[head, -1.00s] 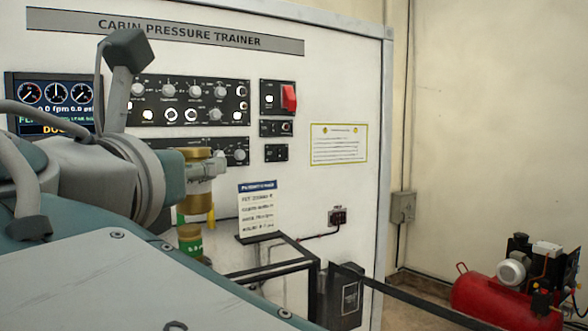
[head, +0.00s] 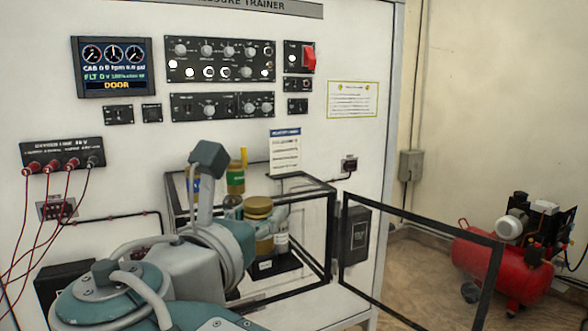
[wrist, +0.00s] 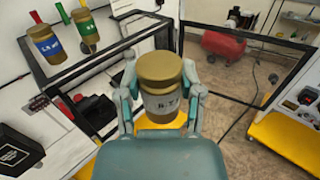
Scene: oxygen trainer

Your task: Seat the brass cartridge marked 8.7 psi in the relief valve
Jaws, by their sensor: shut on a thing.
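My gripper (wrist: 160,92) is shut on a brass cartridge (wrist: 158,70) with a pale grey label, whose marking is too small to read surely. The cartridge looks upright between the fingers. In the head view my gripper (head: 262,228) and the brass cap of the cartridge (head: 258,206) show at the open frame. A blue-labelled brass cartridge (wrist: 46,45) and a green-labelled one (wrist: 86,30) stand apart from it at the upper left of the wrist view. I cannot surely pick out the relief valve; a dark block (wrist: 92,108) lies left of my gripper.
A black open frame (head: 333,225) stands against the white trainer panel (head: 360,50), with a frame door (head: 495,285) swung out to the right. Red leads (head: 50,215) hang at left. A red compressor (head: 490,265) stands on the floor at far right.

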